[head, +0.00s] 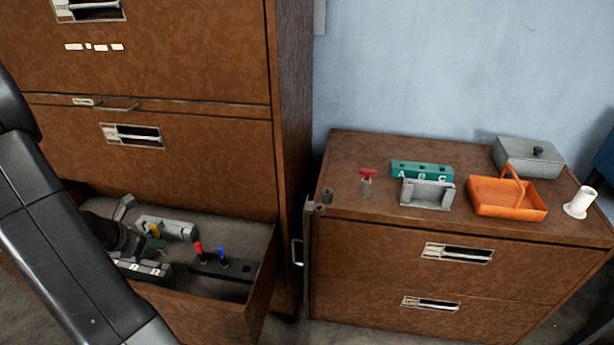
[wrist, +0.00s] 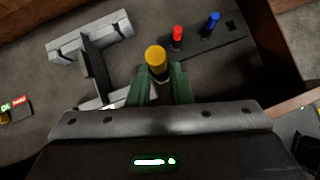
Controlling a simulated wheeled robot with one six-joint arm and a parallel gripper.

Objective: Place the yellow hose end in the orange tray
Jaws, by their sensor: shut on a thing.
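The yellow hose end (wrist: 156,58) is between the green fingers of my gripper (wrist: 160,85) in the wrist view, and the fingers are shut on it. In the head view the yellow end (head: 155,231) shows small inside the open drawer, beside my gripper (head: 150,243). Whether its lower part still touches a holder is hidden. The orange tray (head: 508,211), with a raised handle, stands on the low brown cabinet at the right, far from my gripper.
A red (head: 198,248) and a blue hose end (head: 222,259) stand in a dark rack in the drawer (head: 262,275). Grey brackets (head: 168,228) lie nearby. On the low cabinet are a green A-B-C block (head: 421,170), a grey holder (head: 427,194), a grey lidded box (head: 528,158) and a white cylinder (head: 579,203).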

